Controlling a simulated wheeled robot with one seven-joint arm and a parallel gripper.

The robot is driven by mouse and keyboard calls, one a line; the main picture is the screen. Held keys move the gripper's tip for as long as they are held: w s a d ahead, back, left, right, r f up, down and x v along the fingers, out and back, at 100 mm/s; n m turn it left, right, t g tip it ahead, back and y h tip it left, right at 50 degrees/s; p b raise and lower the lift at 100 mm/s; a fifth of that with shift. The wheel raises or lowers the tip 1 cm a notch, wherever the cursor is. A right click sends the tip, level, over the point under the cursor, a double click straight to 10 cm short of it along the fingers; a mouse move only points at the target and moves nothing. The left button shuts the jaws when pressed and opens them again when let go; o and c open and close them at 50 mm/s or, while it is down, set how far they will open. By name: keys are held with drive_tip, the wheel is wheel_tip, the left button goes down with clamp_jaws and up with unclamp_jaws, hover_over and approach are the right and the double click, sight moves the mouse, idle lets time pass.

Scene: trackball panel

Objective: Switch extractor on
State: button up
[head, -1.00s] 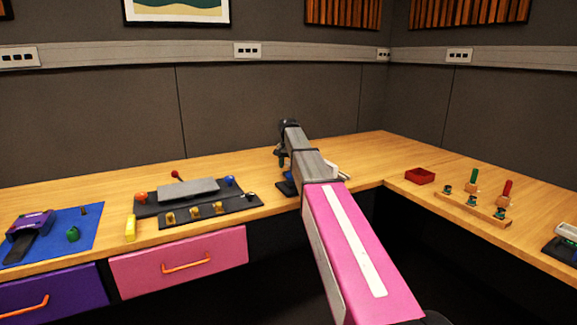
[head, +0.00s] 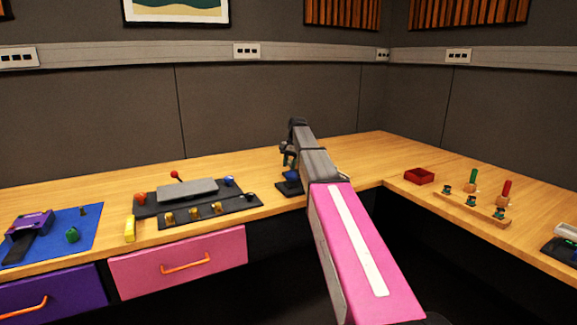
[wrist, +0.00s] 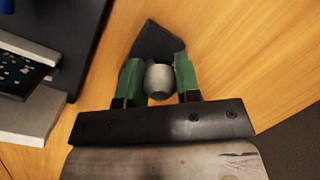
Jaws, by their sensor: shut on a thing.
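In the wrist view, my gripper (wrist: 158,80) has its two green fingers on either side of a rounded grey knob (wrist: 158,78). It is shut on this knob. A dark pointed piece (wrist: 158,42) shows just beyond the knob; I cannot tell how the two are joined. In the head view, my gripper (head: 288,158) is over the back desk, just above a small dark base with a blue part (head: 292,178). The knob cannot be made out there. No label shows which thing is the extractor.
In the wrist view, a dark panel (wrist: 88,30) and a pale box (wrist: 30,112) lie left of the gripper. In the head view, a dark control panel (head: 150,208) stands to the left and a red tray (head: 419,176) to the right. Bare wood lies behind my gripper.

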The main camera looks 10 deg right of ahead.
drive_tip(key=d+y, duration=0.1)
drive_tip(key=y, duration=0.1)
drive_tip(key=g+y, duration=0.1)
drive_tip(key=y, duration=0.1)
drive_tip(key=shift+w+d, duration=0.4)
drive_tip(key=shift+w+d+f+g+y, duration=0.1)
drive_tip(key=shift+d+g+y, duration=0.25)
drive_tip(key=shift+y, duration=0.55)
drive_tip(key=shift+d+f+g+y, duration=0.1)
drive_tip(key=shift+d+g+y, duration=0.2)
drive_tip(key=shift+y, duration=0.6)
drive_tip(key=o, duration=0.9)
drive_tip(key=shift+r, duration=0.1)
